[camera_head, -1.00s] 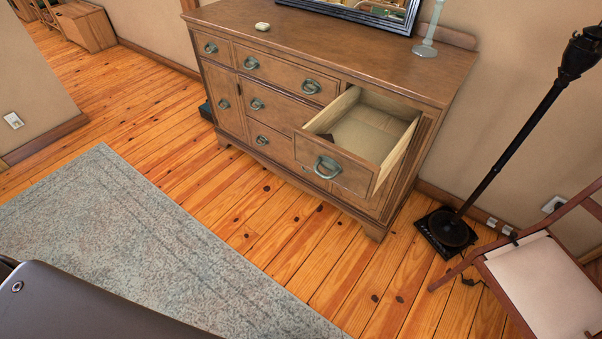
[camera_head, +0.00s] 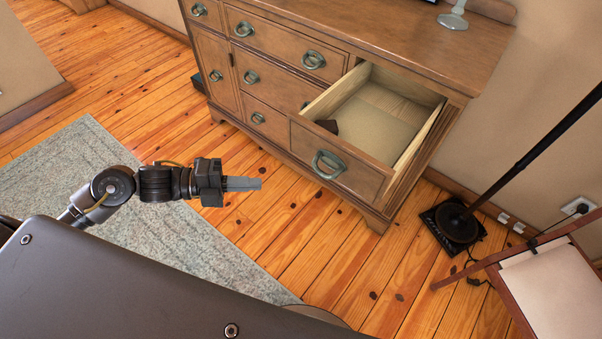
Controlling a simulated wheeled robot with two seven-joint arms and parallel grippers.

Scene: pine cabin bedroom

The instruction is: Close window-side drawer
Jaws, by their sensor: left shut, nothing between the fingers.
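The open drawer (camera_head: 338,164) is the top right one of the wooden dresser (camera_head: 290,85). It is pulled well out, with a ring handle (camera_head: 328,164) on its front. A small dark item (camera_head: 327,126) lies inside it near the front left corner. My left gripper (camera_head: 260,184) is shut and empty. It is to the left of the drawer front, apart from it, and points right over the floor. My right gripper is not in view.
A black lamp stand (camera_head: 458,220) is on the floor right of the dresser. A wooden chair (camera_head: 553,290) with a pale seat is at the lower right. A grey rug (camera_head: 60,165) lies at the left. Bare floor lies in front of the dresser.

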